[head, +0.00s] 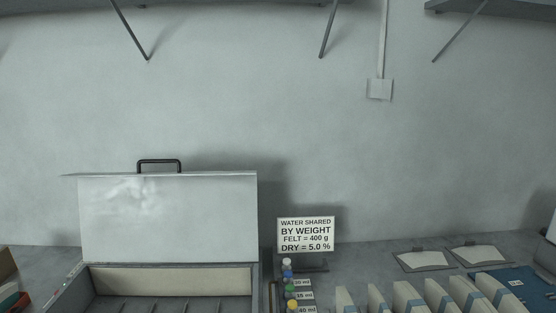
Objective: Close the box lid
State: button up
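The box (72,291) stands on the bench at the lower left in the head view, its lower part cut off by the frame edge. Its lid (167,218) is a pale flat panel raised upright at the back, so the box is open. A dark handle (159,161) sits on the lid's top edge. Thin dividers show inside the box. My gripper is not in view.
A sign (306,234) on a stand and colour-capped bottles (290,291) are right of the box. Several cream blocks with blue bands (409,297) stand further right, before two pale pads (424,260) (479,253).

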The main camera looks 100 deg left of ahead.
aim_at(138, 217)
jog(key=u, duration=3.7)
